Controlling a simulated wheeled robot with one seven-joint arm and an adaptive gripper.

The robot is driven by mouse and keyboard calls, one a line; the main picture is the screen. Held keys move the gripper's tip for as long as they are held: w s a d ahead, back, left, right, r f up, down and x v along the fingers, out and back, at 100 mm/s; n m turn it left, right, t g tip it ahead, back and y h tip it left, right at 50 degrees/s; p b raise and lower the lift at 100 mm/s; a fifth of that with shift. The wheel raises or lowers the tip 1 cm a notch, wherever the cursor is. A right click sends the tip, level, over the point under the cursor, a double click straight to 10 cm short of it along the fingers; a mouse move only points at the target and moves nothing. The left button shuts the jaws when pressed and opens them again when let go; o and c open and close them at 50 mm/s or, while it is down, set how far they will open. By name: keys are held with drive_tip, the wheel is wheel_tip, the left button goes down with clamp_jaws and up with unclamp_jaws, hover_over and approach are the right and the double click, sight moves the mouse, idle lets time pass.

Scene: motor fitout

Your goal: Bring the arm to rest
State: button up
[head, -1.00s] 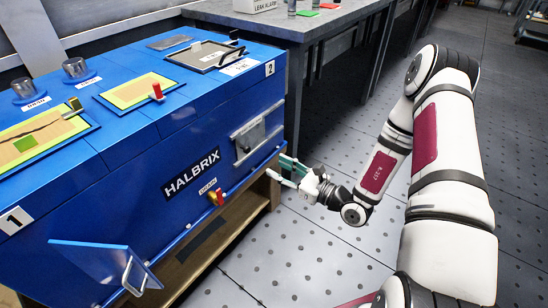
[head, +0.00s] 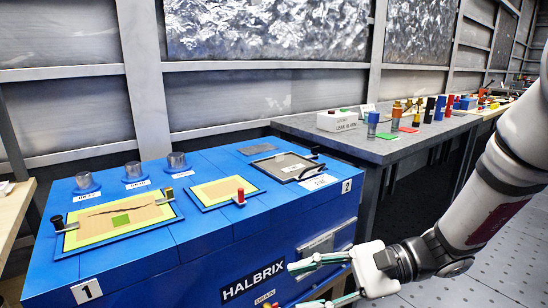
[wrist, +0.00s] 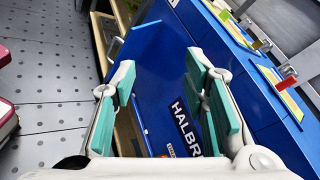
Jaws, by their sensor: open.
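My gripper (head: 318,281) is at the lower right of the head view, in front of the blue HALBRIX cabinet (head: 190,262). Its teal-padded fingers are apart with nothing between them. The wrist view shows the same open fingers (wrist: 165,100), with the cabinet's front face and HALBRIX label behind them. My white arm comes in from the right edge. The gripper appears apart from the cabinet, though the exact gap is hard to tell.
A grey bench (head: 400,148) with coloured cylinders stands behind right. An opened blue flap (wrist: 146,42) sticks out from the cabinet front.

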drive_tip(key=s+d+r+n+g+h, duration=0.15)
drive_tip(key=s+n+h, duration=0.25)
drive_tip(key=s, duration=0.4)
drive_tip(key=s+d+r+n+g+h, duration=0.1)
drive_tip(key=s+r+n+g+h, duration=0.2)
drive_tip(key=s, duration=0.4)
drive_tip(key=s+d+n+t+h, duration=0.45)
drive_tip(key=s+d+h, duration=0.35)
drive_tip(key=d, duration=0.2)
wheel_tip(320, 180, up, 32)
drive_tip(key=d+t+p, duration=0.1)
drive_tip(key=t+p, duration=0.4)
drive_tip(key=p, duration=2.4)
drive_tip(key=shift+w+f+p, duration=0.15)
drive_tip(key=shift+w+p, duration=0.1)
drive_tip(key=shift+p, duration=0.1)
drive_tip(key=shift+m, duration=0.25)
